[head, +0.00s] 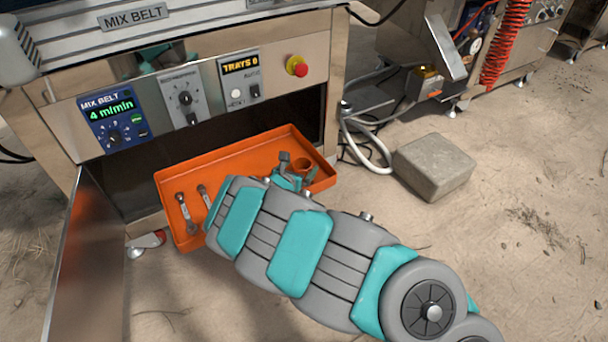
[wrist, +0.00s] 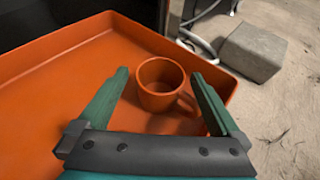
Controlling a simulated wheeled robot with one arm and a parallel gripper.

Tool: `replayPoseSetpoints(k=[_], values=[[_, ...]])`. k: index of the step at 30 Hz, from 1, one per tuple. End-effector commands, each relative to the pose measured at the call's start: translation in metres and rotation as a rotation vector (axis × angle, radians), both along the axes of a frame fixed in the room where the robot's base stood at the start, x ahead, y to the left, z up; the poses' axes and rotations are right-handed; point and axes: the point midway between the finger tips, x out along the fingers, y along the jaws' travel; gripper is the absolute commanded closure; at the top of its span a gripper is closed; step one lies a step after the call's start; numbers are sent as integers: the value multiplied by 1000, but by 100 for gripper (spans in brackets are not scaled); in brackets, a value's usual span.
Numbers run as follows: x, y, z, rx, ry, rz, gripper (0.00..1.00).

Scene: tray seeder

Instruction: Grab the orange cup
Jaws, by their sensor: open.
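The orange cup (wrist: 160,88) stands upright in the orange tray, with its handle toward the lower right in the wrist view. In the head view the cup (head: 303,164) shows small near the tray's right end, partly hidden by my gripper. My gripper (wrist: 157,82) is open, with one green finger on each side of the cup. Clear gaps show between the fingers and the cup. In the head view my gripper (head: 298,172) is down at the tray, and my arm hides part of it.
The orange tray (head: 240,157) has raised walls; its rim (wrist: 60,45) is close by. Two wrenches (head: 186,213) lie at its left end. A grey block (head: 434,166) and a pale hose (head: 362,150) are to the right. The mix belt panel (head: 205,92) stands behind.

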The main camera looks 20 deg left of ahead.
Motion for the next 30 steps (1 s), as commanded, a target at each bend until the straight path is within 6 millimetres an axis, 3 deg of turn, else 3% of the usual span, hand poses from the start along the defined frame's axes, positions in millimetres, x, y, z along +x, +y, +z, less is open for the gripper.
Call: replayPoseSetpoints(k=[7, 27, 30], values=[[1, 0, 0, -1, 0, 0, 2], [1, 0, 0, -1, 0, 0, 78], [1, 0, 0, -1, 0, -1, 81]])
